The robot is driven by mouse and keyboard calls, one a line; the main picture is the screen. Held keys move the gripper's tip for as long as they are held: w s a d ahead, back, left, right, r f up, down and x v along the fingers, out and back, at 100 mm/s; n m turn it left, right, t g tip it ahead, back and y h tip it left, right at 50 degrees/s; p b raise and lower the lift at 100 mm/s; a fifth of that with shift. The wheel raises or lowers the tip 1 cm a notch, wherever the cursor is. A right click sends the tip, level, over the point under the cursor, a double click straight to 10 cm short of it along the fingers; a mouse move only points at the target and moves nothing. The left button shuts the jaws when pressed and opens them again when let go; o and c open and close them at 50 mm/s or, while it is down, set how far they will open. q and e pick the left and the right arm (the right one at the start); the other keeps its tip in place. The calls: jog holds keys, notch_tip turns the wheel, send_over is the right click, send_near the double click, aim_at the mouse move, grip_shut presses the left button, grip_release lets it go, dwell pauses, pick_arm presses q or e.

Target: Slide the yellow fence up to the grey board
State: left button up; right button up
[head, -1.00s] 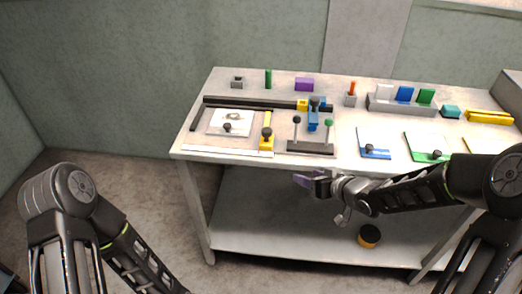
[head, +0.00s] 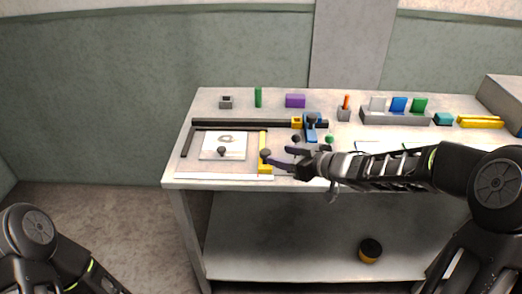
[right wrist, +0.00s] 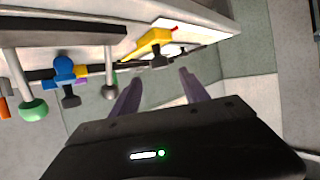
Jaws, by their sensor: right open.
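The yellow fence (head: 262,140) is a narrow upright-running bar with a dark knob near its front end, on the left part of the bench. The pale grey board (head: 210,148), with a ring and a dark knob on it, lies left of the fence with a gap between them. My right gripper (head: 271,157) is open and empty, its purple fingers pointing left at the fence's knob. In the right wrist view the fence (right wrist: 151,42) and its knob show ahead of the open fingers (right wrist: 160,78); the knob appears beyond the fingertips. My left gripper is out of view.
A dark rail (head: 240,123) runs behind the board, with a blue slide (head: 311,132) right of the fence. A green knob (head: 329,140) stands near my right gripper; it also shows in the wrist view (right wrist: 34,109). A white strip (head: 222,177) lies along the front edge.

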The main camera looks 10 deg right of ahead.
aim_at(266, 152)
jog(key=shift+b+x, duration=0.55)
jog(key=shift+x, duration=3.45)
grip_shut()
